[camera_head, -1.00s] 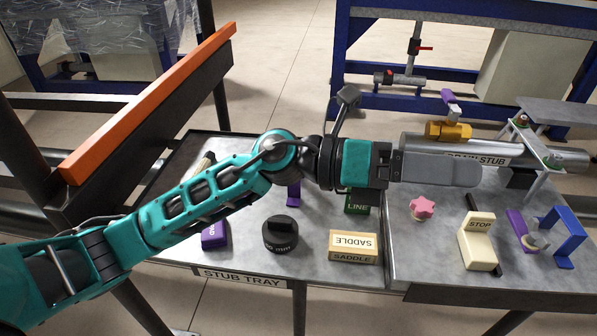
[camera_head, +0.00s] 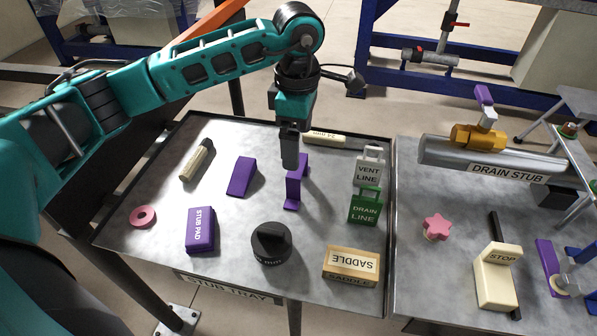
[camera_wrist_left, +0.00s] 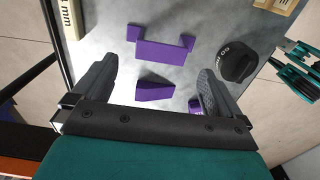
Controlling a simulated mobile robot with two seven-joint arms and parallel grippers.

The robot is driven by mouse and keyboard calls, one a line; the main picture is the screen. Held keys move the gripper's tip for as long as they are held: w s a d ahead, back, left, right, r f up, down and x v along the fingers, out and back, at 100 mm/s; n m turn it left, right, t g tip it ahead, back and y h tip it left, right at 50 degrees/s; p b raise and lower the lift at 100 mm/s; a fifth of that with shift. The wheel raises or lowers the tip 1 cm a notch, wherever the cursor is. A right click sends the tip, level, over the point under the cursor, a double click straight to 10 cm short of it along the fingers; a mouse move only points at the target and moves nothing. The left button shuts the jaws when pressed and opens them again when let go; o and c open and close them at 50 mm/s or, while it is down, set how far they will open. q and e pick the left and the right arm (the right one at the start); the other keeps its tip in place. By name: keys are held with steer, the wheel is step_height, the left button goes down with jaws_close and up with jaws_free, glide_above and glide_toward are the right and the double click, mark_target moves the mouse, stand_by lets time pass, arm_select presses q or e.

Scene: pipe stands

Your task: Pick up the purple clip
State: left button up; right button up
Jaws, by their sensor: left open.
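The purple clip (camera_head: 296,184) is a bracket with bent ends, standing on the stub tray (camera_head: 215,272). It also shows in the left wrist view (camera_wrist_left: 162,50), with its two end tabs, just ahead of the fingertips. My left gripper (camera_head: 290,160) points down from above, at or just above the clip's upper end in the head view. In the left wrist view my left gripper (camera_wrist_left: 157,72) has its fingers wide apart with nothing held. Part of the clip is hidden behind the finger in the head view. My right gripper cannot be made out.
A purple wedge (camera_head: 242,177) and a purple stub pad (camera_head: 200,230) lie left of the clip. A black round cap (camera_head: 271,243) is in front. The vent tag (camera_head: 368,172), drain tag (camera_head: 365,207) and saddle block (camera_head: 351,266) stand to the right.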

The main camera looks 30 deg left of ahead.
arm_select(q)
step_height(320, 180, down, 9)
steer(key=shift+s+p, duration=0.1)
steer(key=shift+p, duration=0.2)
steer(key=shift+c, duration=0.4)
steer(key=c, duration=0.8)
steer(key=shift+c, duration=0.2)
steer(key=shift+r, duration=0.1)
step_height(320, 180, up, 20)
steer(key=s+d+f+m, duration=0.1)
steer(key=f+m, duration=0.4)
steer(key=m, duration=0.5)
steer(key=s+d+f+m, duration=0.2)
steer(key=f+m, duration=0.3)
steer(key=m, duration=0.6)
steer(key=shift+s+d+f, duration=0.2)
steer(key=shift+s+f, duration=0.15)
steer(key=shift+s, duration=0.35)
